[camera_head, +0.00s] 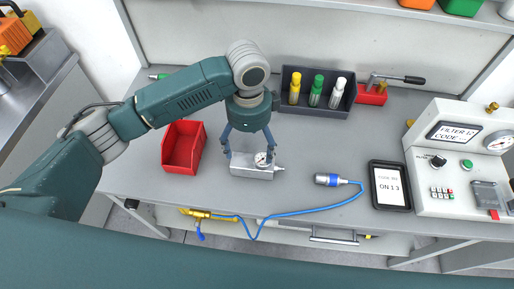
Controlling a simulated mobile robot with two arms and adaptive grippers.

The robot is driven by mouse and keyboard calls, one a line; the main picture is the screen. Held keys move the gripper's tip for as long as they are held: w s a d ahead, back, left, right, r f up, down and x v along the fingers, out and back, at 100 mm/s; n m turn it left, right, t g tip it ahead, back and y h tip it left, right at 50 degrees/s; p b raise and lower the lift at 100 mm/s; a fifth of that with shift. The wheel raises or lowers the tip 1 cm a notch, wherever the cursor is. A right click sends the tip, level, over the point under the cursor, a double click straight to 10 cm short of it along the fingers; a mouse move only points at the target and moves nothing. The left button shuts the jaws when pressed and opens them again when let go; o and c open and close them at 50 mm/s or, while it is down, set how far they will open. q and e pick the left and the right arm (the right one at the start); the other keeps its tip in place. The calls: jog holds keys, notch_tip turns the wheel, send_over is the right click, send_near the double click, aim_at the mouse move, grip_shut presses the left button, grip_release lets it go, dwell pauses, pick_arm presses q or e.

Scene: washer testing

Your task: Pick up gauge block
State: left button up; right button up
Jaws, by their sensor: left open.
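I cannot tell whether the fingers touch the block. My right gripper does not show.
A red bin (184,147) stands left of the block. A dark tray (318,92) with yellow, green and white bottles is behind. A blue-hosed connector (328,179), a tablet (390,186) and a white test panel (460,160) are to the right.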

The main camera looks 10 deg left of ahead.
aim_at(251, 165)
pick_arm(q)
jog(key=shift+s+f, duration=0.2)
jog(key=shift+f, duration=0.25)
jog(key=f, duration=0.1)
jog(key=s+f+p, duration=0.1)
jog(key=f, duration=0.1)
jog(key=shift+s+f, duration=0.2)
jog(key=shift+f, duration=0.05)
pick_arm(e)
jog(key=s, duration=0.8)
pick_arm(q)
notch_tip(251, 165, down, 4)
jog(key=shift+w+d+f+p, duration=0.1)
jog(key=shift+w+f+p, duration=0.1)
jog(key=shift+p, duration=0.75)
jog(key=shift+s+f, duration=0.1)
jog(key=shift+f, duration=0.4)
jog(key=c, duration=2.1)
jog(key=shift+o, duration=0.2)
jog(key=shift+w, duration=0.2)
jog(key=shift+r, duration=0.2)
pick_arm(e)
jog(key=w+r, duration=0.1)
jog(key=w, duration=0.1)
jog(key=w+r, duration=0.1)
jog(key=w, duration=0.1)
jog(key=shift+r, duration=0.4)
